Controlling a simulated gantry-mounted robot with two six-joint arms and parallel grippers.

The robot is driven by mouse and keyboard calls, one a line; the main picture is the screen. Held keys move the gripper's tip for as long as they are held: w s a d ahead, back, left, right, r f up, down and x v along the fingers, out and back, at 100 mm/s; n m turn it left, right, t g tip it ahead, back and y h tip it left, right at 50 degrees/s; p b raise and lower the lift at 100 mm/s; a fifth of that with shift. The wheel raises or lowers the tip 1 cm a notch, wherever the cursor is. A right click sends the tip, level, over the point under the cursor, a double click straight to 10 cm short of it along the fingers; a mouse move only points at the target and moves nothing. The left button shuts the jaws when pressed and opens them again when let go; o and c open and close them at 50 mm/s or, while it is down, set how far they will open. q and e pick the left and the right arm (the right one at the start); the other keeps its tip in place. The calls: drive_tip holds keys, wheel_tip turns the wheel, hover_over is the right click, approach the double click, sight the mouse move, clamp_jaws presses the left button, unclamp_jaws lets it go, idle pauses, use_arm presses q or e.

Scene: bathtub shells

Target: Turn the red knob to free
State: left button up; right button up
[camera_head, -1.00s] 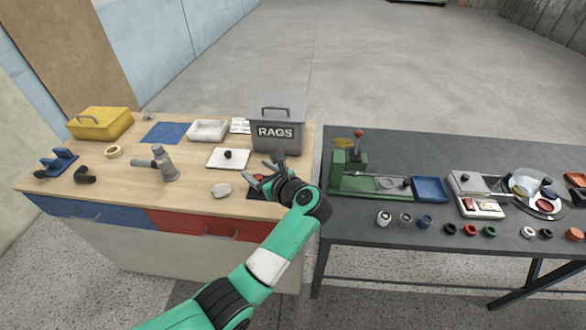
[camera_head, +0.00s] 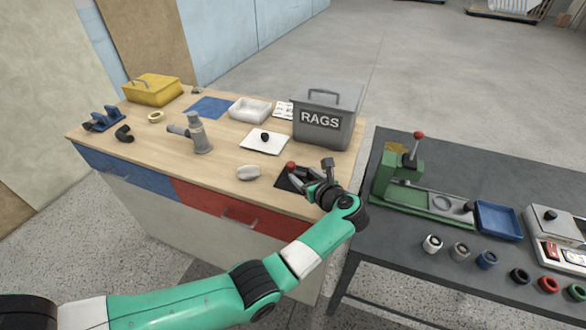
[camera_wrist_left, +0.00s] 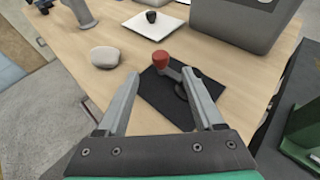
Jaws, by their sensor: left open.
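The red knob (camera_head: 291,167) stands on a dark pad at the front right of the wooden bench; it also shows in the left wrist view (camera_wrist_left: 160,59), on top of a grey piece over the black plate (camera_wrist_left: 148,105). My left gripper (camera_head: 309,175) is open just to the right of the knob in the head view. The right finger hides part of the grey piece. I cannot tell whether a finger touches it. My right gripper is not in view.
A grey RAGS bin (camera_head: 322,130) stands behind the gripper. A white plate with a black knob (camera_head: 264,139) and a pale stone-like lump (camera_head: 248,173) lie to the left. The green press (camera_head: 398,172) stands on the dark table at right.

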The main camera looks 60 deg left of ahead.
sight(292, 165)
use_arm(q)
drive_tip(key=b+x, duration=0.2)
drive_tip(key=x, duration=0.6)
drive_tip(key=shift+a+f+b, duration=0.15)
drive_tip(key=shift+a+b, duration=0.05)
drive_tip(key=shift+b, duration=0.15)
drive_tip(key=shift+w+a, duration=0.1)
drive_tip(key=shift+a, duration=0.2)
clamp_jaws()
